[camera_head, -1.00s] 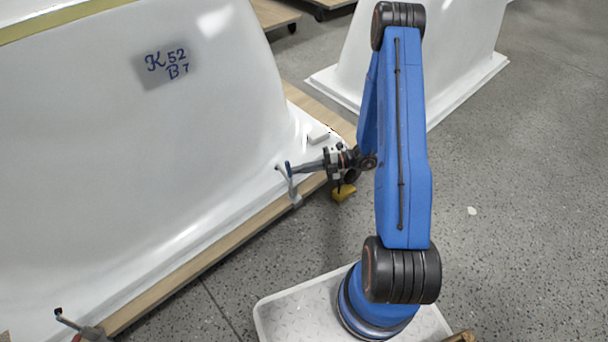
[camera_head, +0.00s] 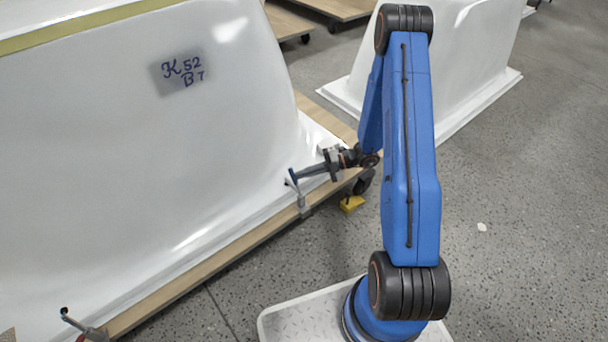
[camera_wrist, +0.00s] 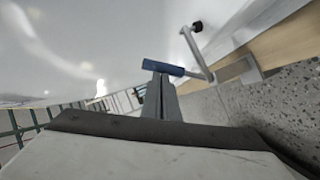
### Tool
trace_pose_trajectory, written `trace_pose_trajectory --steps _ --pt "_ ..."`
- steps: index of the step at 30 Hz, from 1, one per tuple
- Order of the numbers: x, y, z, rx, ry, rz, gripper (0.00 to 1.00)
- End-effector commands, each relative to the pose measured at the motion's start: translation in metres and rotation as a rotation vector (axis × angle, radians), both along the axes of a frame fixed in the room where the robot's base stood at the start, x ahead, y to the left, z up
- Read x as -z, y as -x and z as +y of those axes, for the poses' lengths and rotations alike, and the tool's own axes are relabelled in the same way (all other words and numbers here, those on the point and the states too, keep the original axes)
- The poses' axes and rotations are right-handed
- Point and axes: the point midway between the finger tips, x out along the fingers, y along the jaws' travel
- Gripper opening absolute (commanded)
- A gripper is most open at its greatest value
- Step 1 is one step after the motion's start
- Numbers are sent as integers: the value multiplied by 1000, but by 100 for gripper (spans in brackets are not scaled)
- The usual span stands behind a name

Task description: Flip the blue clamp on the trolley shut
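The blue clamp sits on the wooden edge of the trolley (camera_head: 240,255). Its blue handle (camera_head: 292,176) sticks up above a grey metal body (camera_head: 304,208). In the wrist view the blue handle (camera_wrist: 162,68) lies across the tips of my gripper (camera_wrist: 161,82), with a bent grey lever to its right and a black-tipped rod (camera_wrist: 197,27) beyond. My gripper (camera_head: 302,174) reaches in from the right, its narrow fingers together at the handle. They look touching or very close; any gap is hidden.
A large white tub shell (camera_head: 130,170) marked K52 B7 stands on the trolley beside the clamp. A second clamp (camera_head: 92,332) is at lower left. Another white shell (camera_head: 460,70) stands behind my arm. A yellow caster part (camera_head: 352,203) is below my gripper. Speckled floor is open at right.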

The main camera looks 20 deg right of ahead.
Motion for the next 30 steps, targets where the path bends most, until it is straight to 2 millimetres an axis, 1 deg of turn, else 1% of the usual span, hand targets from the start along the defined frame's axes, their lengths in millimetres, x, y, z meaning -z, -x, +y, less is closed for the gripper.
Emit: trace_pose_trajectory --steps 2,11,14,20,21,30 --pt "1 -2 0 3 2 -3 0" --pt "-1 -1 -1 3 3 -4 0" --pt "-5 5 -3 3 2 -4 0" --pt "-25 32 -11 -5 1 -3 0" --pt "-27 31 -20 -2 2 -4 0" --pt "-44 39 -72 -4 1 -4 0"
